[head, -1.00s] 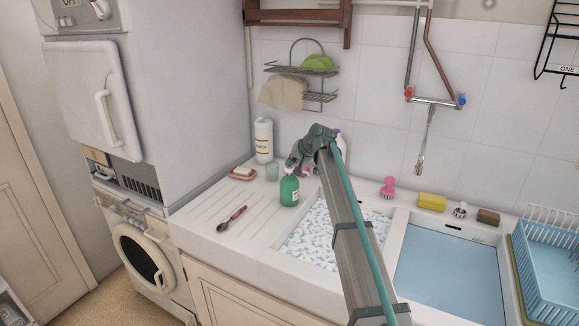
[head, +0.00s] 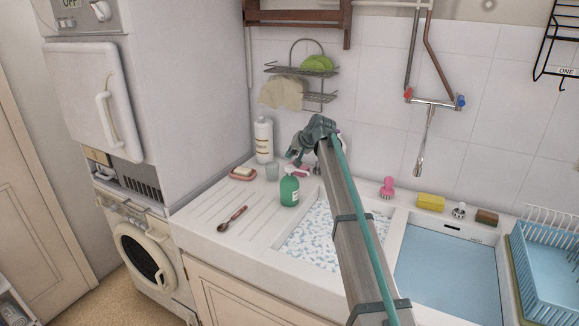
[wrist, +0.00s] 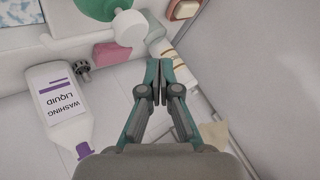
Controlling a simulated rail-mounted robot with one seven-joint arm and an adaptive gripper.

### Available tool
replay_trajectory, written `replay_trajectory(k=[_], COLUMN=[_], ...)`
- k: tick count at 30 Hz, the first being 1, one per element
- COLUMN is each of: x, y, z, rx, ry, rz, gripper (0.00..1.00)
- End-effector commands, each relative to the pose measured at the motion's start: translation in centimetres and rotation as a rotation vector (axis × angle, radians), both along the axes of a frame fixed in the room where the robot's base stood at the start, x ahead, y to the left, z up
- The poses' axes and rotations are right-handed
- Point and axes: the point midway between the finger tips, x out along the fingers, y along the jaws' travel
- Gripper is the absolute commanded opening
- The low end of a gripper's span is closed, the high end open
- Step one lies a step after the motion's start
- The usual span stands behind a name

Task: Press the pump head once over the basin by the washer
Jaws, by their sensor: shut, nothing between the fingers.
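The green pump bottle (head: 289,191) stands upright on the counter at the left edge of the foam-filled basin (head: 301,250), the basin nearer the washer. Its pale pump head (head: 289,170) is on top. In the wrist view the green bottle (wrist: 97,8) is at the top, and the round white pump head (wrist: 129,28) shows left of my fingertips. My gripper (head: 295,160) is shut and empty, just above and behind the pump head in the head view. In the wrist view my gripper's fingertips (wrist: 157,80) meet and look apart from the pump head.
The washer (head: 146,258) is at left. A white bottle (head: 264,142), a glass (head: 272,172), soap (head: 242,173) and a spoon (head: 232,219) stand or lie nearby. A washing-liquid bottle (wrist: 62,108) is close to my gripper. The right basin (head: 446,275) holds blue water.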

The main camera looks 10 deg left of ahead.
Motion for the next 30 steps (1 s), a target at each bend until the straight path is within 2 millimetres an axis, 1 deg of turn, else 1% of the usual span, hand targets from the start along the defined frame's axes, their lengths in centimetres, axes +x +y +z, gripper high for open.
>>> replay_trajectory(k=[1, 9, 30], x=[0.0, 0.0, -0.1], y=[0.0, 0.0, 0.0], z=[0.7, 2.9, 3.0], rx=[0.000, 0.000, 0.001], ry=[0.000, -0.001, 0.001], rz=[0.000, 0.000, 0.000], gripper=[0.00, 0.00, 0.00])
